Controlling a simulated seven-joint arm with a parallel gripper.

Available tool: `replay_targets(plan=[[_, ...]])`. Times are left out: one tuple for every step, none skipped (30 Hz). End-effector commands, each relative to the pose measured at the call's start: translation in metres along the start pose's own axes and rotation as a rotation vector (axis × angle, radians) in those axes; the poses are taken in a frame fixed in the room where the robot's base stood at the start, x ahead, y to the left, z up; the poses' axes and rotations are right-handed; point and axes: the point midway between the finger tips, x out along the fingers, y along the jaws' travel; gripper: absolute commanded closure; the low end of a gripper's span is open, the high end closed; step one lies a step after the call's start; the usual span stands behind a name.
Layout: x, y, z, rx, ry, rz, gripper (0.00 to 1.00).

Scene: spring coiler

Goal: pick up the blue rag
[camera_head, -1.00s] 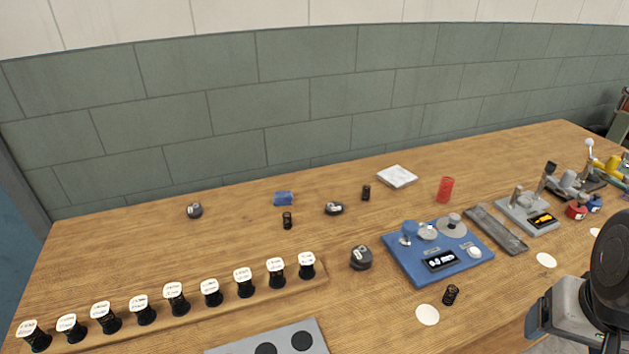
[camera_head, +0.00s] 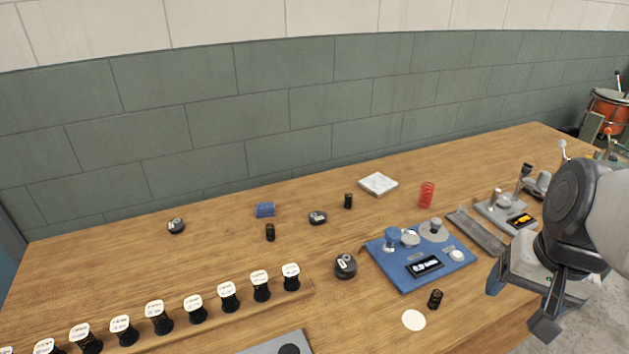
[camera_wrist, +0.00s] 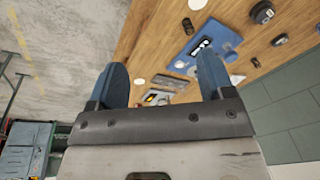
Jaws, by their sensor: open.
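The blue rag (camera_head: 265,210) is a small folded blue cloth lying on the wooden table toward the back wall, left of centre in the head view. A small black spring stands just in front of it. I cannot make out the rag in the wrist view.
A blue coiler base (camera_head: 405,280) with knobs stands between my gripper and the rag. A red spring (camera_head: 427,195), a white tray (camera_head: 378,184) and dark round pieces (camera_head: 345,266) stand around it. A rack of labelled spools (camera_head: 228,297) lines the front left.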

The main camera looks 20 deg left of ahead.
Motion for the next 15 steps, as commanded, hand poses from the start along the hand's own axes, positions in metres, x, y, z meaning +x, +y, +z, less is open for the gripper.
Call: replay_targets(plan=[[0.001,-0.008,-0.010,0.013,-0.018,-0.016,0.25],[0.002,-0.013,-0.015,0.024,-0.028,-0.025,0.25],[0.002,-0.019,-0.023,0.037,-0.042,-0.039,0.25],[0.003,-0.023,-0.028,0.047,-0.052,-0.048,0.25],[0.004,-0.028,-0.033,0.058,-0.063,-0.057,0.25],[0.005,-0.035,-0.040,0.071,-0.078,-0.070,0.25],[0.006,-0.040,-0.046,0.080,-0.090,-0.078,0.25],[0.007,-0.045,-0.051,0.091,-0.100,-0.088,0.25],[0.008,-0.051,-0.058,0.105,-0.115,-0.099,0.25],[0.009,-0.057,-0.063,0.115,-0.126,-0.109,0.25],[0.011,-0.062,-0.068,0.124,-0.137,-0.117,0.25],[0.012,-0.069,-0.075,0.138,-0.153,-0.128,0.25],[0.014,-0.074,-0.080,0.148,-0.165,-0.136,0.25],[0.015,-0.080,-0.086,0.158,-0.177,-0.144,0.25],[0.017,-0.087,-0.092,0.172,-0.191,-0.155,0.25]])
